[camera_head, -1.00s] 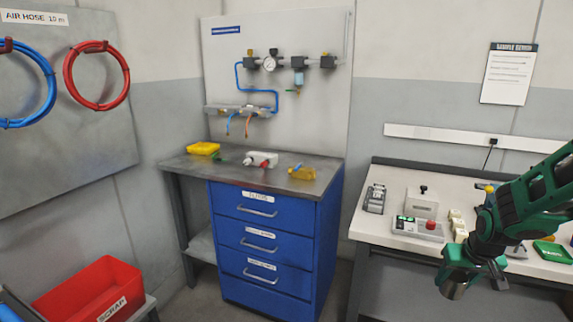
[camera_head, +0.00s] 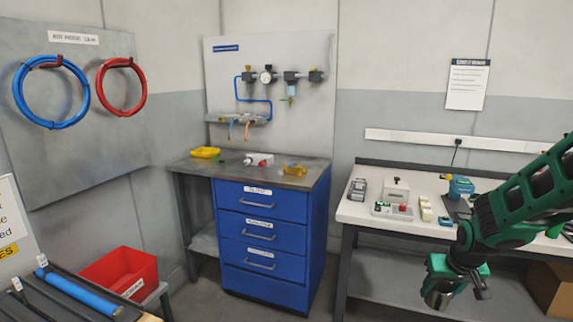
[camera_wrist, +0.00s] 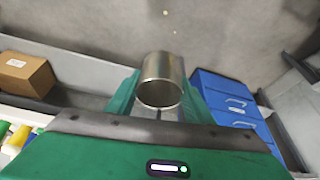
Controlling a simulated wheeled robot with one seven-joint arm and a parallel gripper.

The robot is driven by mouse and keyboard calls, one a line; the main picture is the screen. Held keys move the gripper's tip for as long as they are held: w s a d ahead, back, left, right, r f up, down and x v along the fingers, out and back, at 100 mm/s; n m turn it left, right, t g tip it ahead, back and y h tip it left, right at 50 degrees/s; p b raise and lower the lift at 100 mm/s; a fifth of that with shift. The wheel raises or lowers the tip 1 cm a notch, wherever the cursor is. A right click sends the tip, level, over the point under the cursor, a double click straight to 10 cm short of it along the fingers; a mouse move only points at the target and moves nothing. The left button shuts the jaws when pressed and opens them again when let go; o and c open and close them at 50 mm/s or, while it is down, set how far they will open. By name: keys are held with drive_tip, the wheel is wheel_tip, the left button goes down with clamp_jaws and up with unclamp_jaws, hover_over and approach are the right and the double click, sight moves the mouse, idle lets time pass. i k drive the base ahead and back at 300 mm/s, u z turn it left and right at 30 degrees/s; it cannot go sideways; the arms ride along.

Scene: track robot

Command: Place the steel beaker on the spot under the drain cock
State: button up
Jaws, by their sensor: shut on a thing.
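In the wrist view the beaker (camera_wrist: 162,77) sits between the green fingers of my gripper (camera_wrist: 160,103). The drain cock (camera_head: 284,100) seems to be the small green part below the blue filter bowl (camera_head: 291,89) on the wall panel. I cannot make out a marked spot on the dark benchtop (camera_head: 225,169) below it.
The right bench (camera_head: 352,211) holds several devices. A red bin (camera_head: 120,272) stands lower left. Floor shows between cabinet and right bench.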

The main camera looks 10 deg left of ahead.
sight(291, 158)
drive_tip(key=u, duration=0.8)
drive_tip(key=i, duration=1.65)
drive_tip(key=z, duration=0.05)
